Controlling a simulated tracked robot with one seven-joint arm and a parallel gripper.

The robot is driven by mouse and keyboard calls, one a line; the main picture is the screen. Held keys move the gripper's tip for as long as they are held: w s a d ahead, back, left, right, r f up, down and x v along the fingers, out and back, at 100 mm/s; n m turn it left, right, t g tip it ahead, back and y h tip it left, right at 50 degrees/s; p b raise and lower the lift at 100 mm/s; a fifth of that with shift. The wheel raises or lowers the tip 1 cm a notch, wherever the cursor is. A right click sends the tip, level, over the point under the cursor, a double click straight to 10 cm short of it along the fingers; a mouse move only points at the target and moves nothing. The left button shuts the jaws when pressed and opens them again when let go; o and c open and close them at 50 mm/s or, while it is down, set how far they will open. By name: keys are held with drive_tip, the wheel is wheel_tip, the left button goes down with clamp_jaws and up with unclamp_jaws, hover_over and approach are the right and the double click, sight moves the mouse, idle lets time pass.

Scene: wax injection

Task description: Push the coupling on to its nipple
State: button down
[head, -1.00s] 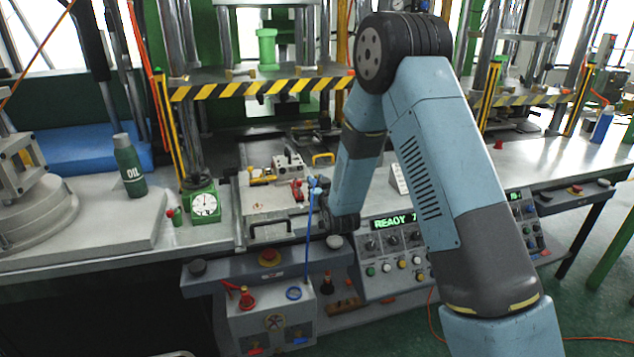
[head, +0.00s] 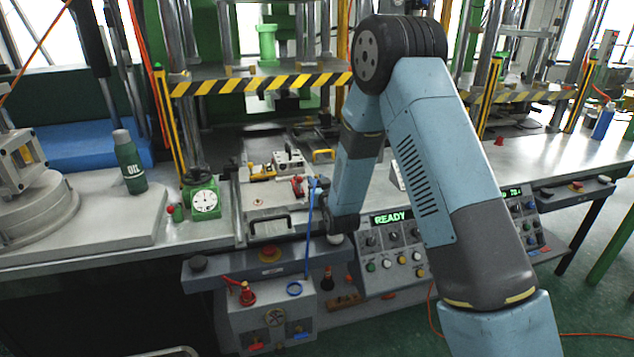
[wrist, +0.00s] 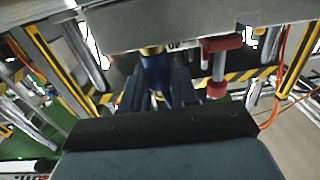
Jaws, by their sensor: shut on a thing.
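My gripper (wrist: 157,88) is shut on a blue coupling (wrist: 158,75) in the wrist view. A brass-coloured part (wrist: 152,50) shows just above it, against the underside of a grey block; I cannot tell whether the coupling is seated on it. In the head view my gripper (head: 317,186) is at the front right of the mould, beside a red fitting (head: 297,186). A blue hose (head: 309,235) hangs down from the gripper. The red fitting also shows in the wrist view (wrist: 218,65), right of the fingers. The nipple is not clear in the head view.
The grey mould plate (head: 258,202) with a black handle lies on the bench. Below is a grey unit (head: 272,330) with a red hose fitting (head: 246,294) and blue ring (head: 294,289). A striped press beam (head: 260,84) spans behind. A green dial gauge (head: 204,202) stands left.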

drive_tip(key=shift+f, duration=0.15)
drive_tip(key=c, duration=0.8)
unclamp_jaws()
